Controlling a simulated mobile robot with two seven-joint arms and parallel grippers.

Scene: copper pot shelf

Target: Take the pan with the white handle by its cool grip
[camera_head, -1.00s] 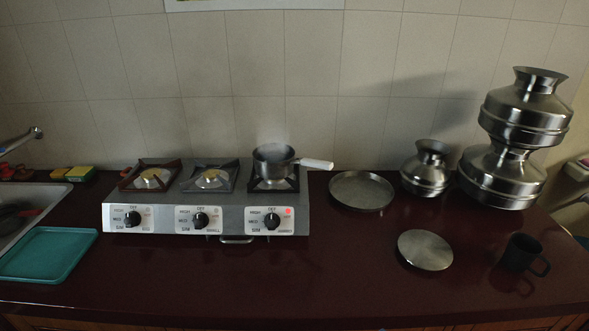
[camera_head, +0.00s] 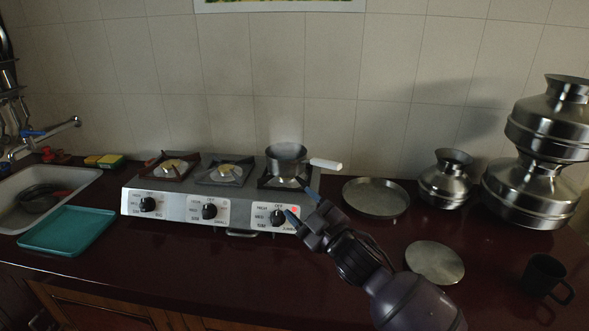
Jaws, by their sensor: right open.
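The small metal pan (camera_head: 286,160) sits on the right burner of the steel stove (camera_head: 190,190), with a faint haze above it. Its white handle (camera_head: 326,164) points right, past the stove's edge. My right gripper (camera_head: 301,205) is open and empty, in front of the stove's right end. In the picture it is below the pan and its handle, apart from both. It partly covers the right knob panel (camera_head: 270,218). My left gripper is not in view.
A round metal tray (camera_head: 376,198) lies right of the stove, with steel pots (camera_head: 444,180) beyond it. A flat round lid (camera_head: 434,262) and a dark mug (camera_head: 546,277) are at the front right. A teal tray (camera_head: 67,230) and sink (camera_head: 30,222) are at left.

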